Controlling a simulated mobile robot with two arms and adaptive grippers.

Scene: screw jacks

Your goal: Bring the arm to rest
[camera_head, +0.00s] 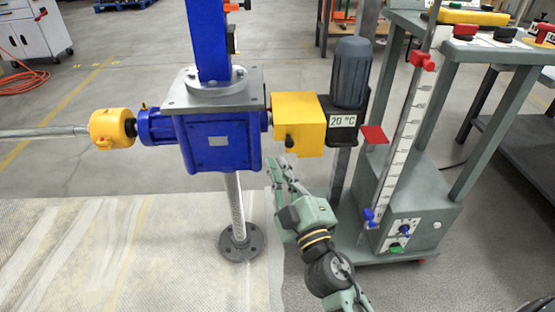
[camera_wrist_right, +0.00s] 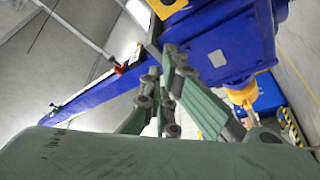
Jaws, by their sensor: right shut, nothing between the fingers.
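My right gripper (camera_head: 279,165) is shut and empty. It points up, just below and to the left of the yellow coupling guard (camera_head: 298,125), with a small gap seen in the head view. The blue screw jack gearbox (camera_head: 221,142) is left of it, on a thin spindle (camera_head: 236,205) with a round dark foot (camera_head: 241,243). In the right wrist view my fingers (camera_wrist_right: 172,60) are together in front of the blue gearbox (camera_wrist_right: 225,50); whether they touch it cannot be told. My left gripper is not in view.
A dark motor (camera_head: 351,73) with a "20 °C" label sits right of the guard. A grey cart (camera_head: 425,190) with a scale (camera_head: 402,130) and a red flag plate (camera_head: 374,134) stands close to my right arm. A pale mat (camera_head: 90,250) covers the floor at left.

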